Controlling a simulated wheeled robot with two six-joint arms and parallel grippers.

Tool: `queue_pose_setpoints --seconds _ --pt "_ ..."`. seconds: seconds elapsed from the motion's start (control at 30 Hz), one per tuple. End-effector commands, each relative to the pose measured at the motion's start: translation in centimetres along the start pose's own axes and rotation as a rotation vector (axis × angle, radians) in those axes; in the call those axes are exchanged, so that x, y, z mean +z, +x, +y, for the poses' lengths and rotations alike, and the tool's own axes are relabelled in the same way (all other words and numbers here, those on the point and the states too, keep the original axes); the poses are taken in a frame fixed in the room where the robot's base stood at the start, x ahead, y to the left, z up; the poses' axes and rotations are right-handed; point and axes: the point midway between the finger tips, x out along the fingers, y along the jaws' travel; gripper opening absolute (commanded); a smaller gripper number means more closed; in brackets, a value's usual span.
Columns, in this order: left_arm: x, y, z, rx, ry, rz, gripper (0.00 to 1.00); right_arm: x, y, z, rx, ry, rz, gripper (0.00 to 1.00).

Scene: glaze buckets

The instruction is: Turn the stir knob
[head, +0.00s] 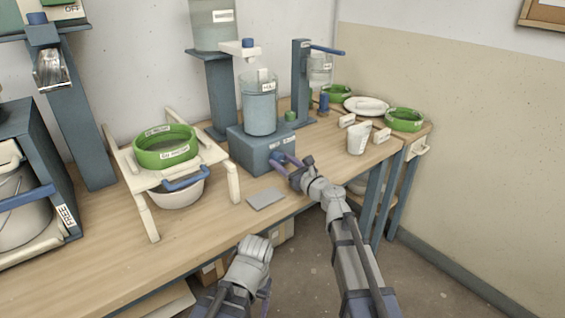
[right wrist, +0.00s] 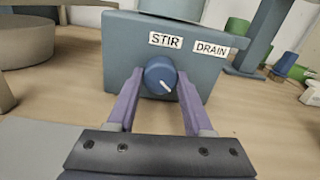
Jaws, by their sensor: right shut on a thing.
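The stir knob (right wrist: 160,76) is a round blue knob with a white pointer line, on the front of a blue-grey box (head: 247,151) on the bench. The pointer slants toward the lower right. A STIR label (right wrist: 165,41) sits above the knob and a DRAIN label (right wrist: 211,49) to its right. My right gripper (right wrist: 160,88) is shut on the stir knob, one purple finger on each side. In the head view my right gripper (head: 283,163) is at the box front. My left arm is at the bottom of the head view; its gripper (head: 265,289) is mostly hidden.
A clear jar (head: 260,108) stands on the box. To its left a green sieve (head: 165,147) rests on a white stand over a bowl (head: 177,192). A grey plate (head: 267,199) lies in front of the box. A white cup (head: 358,139) stands to the right.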

Motion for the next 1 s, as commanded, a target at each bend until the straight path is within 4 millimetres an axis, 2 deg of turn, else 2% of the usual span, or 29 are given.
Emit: queue_pose_setpoints --seconds 0.7,1.0 --pt "-0.02 0.3 0.02 -0.001 0.0 0.0 0.72 -0.05 -0.02 -0.02 -0.001 -0.462 -0.012 0.0" --pt "-0.02 0.35 0.02 -0.001 0.0 0.0 0.72 -0.05 -0.02 -0.01 -0.001 -0.576 -0.015 0.0"
